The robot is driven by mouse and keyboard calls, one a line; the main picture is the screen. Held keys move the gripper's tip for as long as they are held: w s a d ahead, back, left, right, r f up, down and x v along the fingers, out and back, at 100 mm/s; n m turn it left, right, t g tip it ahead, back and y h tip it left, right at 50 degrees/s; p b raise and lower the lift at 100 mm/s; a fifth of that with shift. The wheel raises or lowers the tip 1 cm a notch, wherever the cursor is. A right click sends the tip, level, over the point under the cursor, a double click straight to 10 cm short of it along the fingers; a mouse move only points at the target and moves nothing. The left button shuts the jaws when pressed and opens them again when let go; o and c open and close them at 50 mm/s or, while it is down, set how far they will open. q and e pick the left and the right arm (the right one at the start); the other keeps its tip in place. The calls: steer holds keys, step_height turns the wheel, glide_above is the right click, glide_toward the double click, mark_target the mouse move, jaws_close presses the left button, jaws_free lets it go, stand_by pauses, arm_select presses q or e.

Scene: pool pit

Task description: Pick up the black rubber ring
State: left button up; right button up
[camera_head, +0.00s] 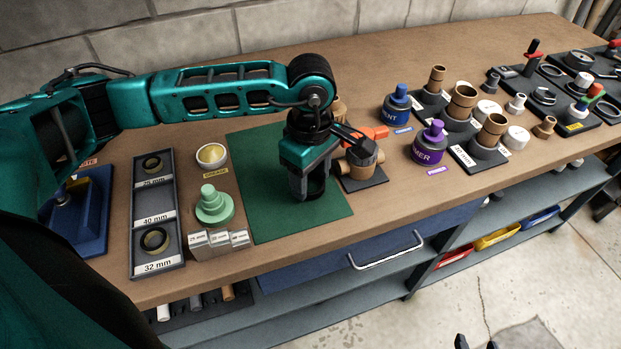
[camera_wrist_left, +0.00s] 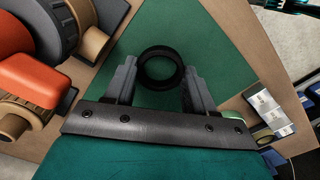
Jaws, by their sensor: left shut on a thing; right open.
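The black rubber ring (camera_wrist_left: 160,85) shows in the left wrist view between the two grey fingers of my left gripper (camera_wrist_left: 160,78), which is shut on it. In the head view my left gripper (camera_head: 312,190) points down over the green mat (camera_head: 265,185). The ring is mostly hidden by the fingers there. I cannot tell whether the ring touches the mat or is just above it. My right gripper (camera_head: 476,343) shows only as two dark, spread fingertips at the bottom edge of the head view, empty and away from the bench.
A brown pipe fitting on a black stand (camera_head: 366,180) is close right of my left gripper. Left are a green stepped cone (camera_head: 214,207), grease tin (camera_head: 212,155), grey size blocks (camera_head: 217,243) and the ring tray (camera_head: 156,205). Blue (camera_head: 396,108) and purple (camera_head: 430,147) bottles stand right.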

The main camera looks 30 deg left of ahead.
arm_select(q)
step_height(320, 180, up, 19)
steer(key=shift+r, duration=0.1)
